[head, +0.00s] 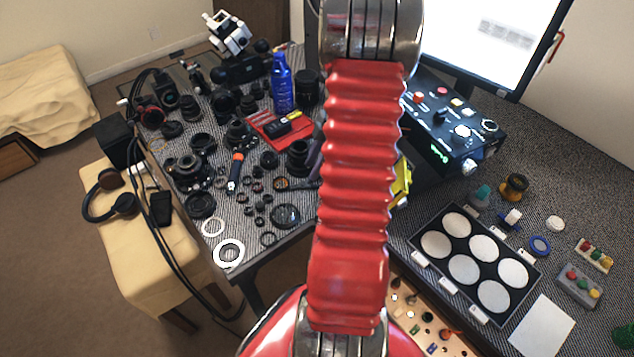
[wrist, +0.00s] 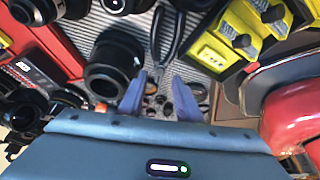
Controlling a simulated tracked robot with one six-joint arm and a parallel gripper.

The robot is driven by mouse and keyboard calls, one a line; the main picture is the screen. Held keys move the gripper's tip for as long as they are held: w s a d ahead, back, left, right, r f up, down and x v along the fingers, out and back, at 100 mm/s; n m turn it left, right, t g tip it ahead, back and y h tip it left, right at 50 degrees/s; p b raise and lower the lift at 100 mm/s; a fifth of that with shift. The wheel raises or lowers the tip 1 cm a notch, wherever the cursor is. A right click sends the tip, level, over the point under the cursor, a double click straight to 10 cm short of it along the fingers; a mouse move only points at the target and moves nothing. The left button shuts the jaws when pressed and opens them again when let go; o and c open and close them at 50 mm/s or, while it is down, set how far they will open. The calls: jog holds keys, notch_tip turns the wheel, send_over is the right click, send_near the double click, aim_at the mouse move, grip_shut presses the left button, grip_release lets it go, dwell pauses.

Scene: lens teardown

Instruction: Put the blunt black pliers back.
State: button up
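A dark, two-armed tool that looks like the black pliers (wrist: 157,36) lies on the grey striped mat in the wrist view, just beyond my fingertips. I cannot tell whether its tips are blunt. My gripper (wrist: 160,84) points down at the mat with its two blue-purple fingers spread apart. The space between them shows only mat and small rings lying below. The pliers are ahead of the fingers, not between them. In the head view my red arm hides most of this area and the gripper.
Yellow blocks (wrist: 240,36) stand right of the pliers, and a black lens barrel (wrist: 112,65) stands close on the left. The dark table is crowded with lens parts, a blue bottle (head: 282,84) and a red tray (head: 265,127). A black control box (head: 455,120) stands right.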

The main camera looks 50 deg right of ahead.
aim_at(304, 183)
jog(key=shift+a+f, duration=0.1)
jog(key=shift+f, duration=0.2)
jog(key=shift+x, duration=2.6)
jog(key=shift+c, duration=0.2)
grip_shut()
